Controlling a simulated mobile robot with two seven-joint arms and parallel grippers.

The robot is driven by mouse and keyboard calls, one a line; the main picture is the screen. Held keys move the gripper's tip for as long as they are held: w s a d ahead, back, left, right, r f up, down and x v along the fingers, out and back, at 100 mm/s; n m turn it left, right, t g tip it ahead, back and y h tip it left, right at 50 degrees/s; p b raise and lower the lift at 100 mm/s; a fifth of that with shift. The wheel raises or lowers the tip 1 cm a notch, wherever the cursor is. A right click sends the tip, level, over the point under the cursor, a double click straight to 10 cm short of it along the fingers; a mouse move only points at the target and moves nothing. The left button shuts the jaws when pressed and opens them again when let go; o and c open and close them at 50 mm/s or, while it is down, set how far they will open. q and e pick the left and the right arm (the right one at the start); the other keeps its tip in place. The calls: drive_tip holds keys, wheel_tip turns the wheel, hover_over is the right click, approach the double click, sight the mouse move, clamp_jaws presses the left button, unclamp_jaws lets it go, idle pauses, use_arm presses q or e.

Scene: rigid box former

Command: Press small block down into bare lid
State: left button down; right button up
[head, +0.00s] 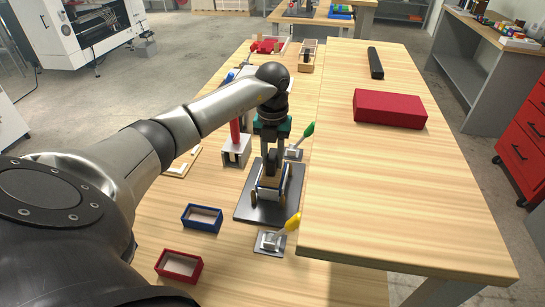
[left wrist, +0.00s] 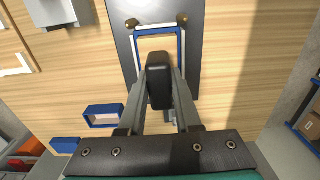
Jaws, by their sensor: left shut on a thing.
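My left gripper (head: 271,172) points down over a dark base plate (head: 245,210). In the left wrist view its two fingers (left wrist: 160,85) are shut on a small black block (left wrist: 159,75). The block hangs over the near part of a lid with a blue and white rim (left wrist: 181,42), which lies on the dark plate (left wrist: 195,15). The lid shows only partly in the head view, behind the gripper. I cannot tell whether the block touches the lid. My right gripper is not in view.
A clamp with a yellow handle (head: 292,223) stands in front of the plate; one with a green handle (head: 308,130) stands behind. A blue frame (head: 202,218) and a red frame (head: 179,265) lie at left. A red box (head: 390,108) is on the higher right tabletop.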

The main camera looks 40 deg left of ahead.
use_arm(q)
drive_tip(key=shift+f+b, duration=0.35)
drive_tip(key=shift+f, duration=0.25)
drive_tip(key=shift+s+d+f, duration=0.1)
drive_tip(key=shift+s+f, duration=0.1)
drive_tip(key=shift+f, duration=0.1)
idle(1.2)
drive_tip(key=shift+w+r+p, duration=0.2)
drive_tip(key=shift+r+p, duration=1.35)
drive_tip(key=shift+r, duration=0.4)
drive_tip(key=shift+r+p, duration=1.7)
drive_tip(key=shift+r, duration=0.35)
